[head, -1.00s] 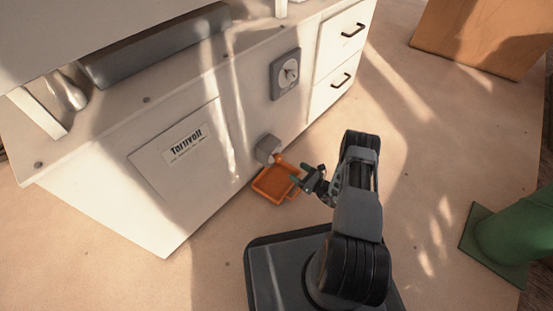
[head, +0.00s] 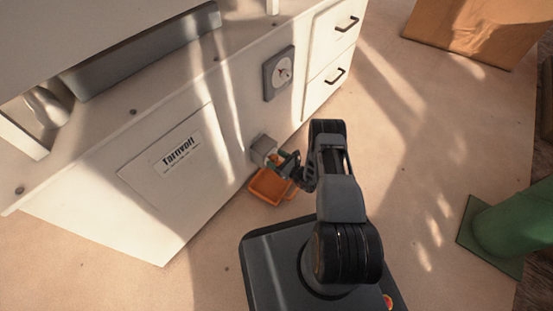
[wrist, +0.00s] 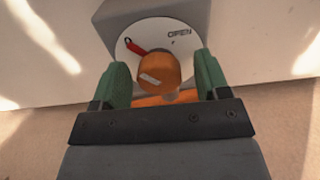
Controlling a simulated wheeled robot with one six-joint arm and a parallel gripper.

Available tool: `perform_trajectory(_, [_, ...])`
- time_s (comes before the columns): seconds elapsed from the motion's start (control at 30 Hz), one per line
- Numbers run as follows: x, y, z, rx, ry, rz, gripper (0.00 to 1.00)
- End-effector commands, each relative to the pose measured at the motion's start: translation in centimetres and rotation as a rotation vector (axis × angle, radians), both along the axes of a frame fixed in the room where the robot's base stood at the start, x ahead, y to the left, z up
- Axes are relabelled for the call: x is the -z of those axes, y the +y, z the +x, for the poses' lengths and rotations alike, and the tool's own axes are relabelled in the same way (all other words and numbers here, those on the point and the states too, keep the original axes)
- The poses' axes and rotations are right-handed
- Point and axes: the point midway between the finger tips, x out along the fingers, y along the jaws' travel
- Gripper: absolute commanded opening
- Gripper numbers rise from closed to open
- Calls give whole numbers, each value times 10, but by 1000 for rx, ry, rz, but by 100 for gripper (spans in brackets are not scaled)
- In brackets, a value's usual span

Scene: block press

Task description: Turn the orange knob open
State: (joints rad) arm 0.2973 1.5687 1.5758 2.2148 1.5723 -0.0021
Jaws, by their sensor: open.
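The orange knob (wrist: 151,72) sits on a white round dial on a grey box (head: 263,148) that sticks out from the white cabinet front. In the wrist view the dial reads OPEN at its upper right. A red pointer (wrist: 133,46) points to the upper left, away from that word. My gripper (wrist: 157,80) is open, with one green-padded finger on each side of the knob. I cannot tell whether either finger touches it. In the head view my gripper (head: 283,161) is at the grey box and hides the knob.
An orange tray (head: 270,186) lies on the floor below the box. The white cabinet (head: 190,200) has a round gauge (head: 278,73) and drawers with black handles at right. A green object (head: 510,230) and a brown box (head: 482,32) stand on the right. Floor between is clear.

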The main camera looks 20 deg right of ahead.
Motion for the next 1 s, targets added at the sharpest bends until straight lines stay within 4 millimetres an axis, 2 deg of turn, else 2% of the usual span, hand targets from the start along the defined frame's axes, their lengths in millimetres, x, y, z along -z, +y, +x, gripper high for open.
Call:
perform_trajectory(0.1, [0,1,0,-3,0,0,69])
perform_trajectory(0.6, [0,0,0,-1,0,0,21])
perform_trajectory(1.0, [1,-1,0,0,64,87,21])
